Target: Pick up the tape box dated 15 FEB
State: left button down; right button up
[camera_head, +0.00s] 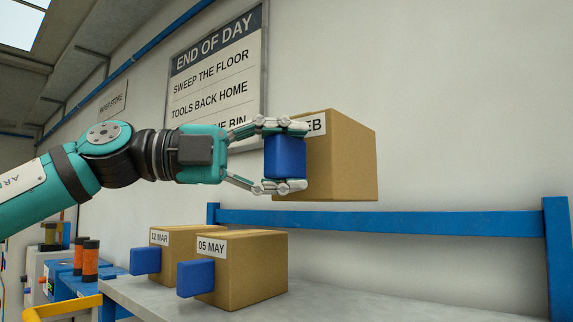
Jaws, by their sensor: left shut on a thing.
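My left gripper (284,157) is shut on the blue block-shaped handle (286,157) of a cardboard tape box (345,160). The box is held in the air, above and apart from the grey shelf. Its white label shows only "EB" at the end; the rest is hidden behind the gripper. Two more cardboard boxes with blue handles sit on the shelf below: one labelled "12 MAR" (185,240) and, to its right and nearer, one labelled "05 MAY" (250,272). My right gripper is not in view.
The grey shelf top (390,302) is bare to the right of the boxes. A blue rail (400,222) runs behind it, with a blue post (558,255) at the right. An "END OF DAY" sign (216,80) hangs on the wall. Orange and black cylinders (91,260) stand at lower left.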

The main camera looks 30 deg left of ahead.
pick_arm(q)
jog(key=shift+s+r, duration=0.1)
jog(key=s+a+b, duration=0.2)
jog(key=s+b, duration=0.4)
jog(key=s, duration=1.8)
jog(key=shift+b, duration=0.4)
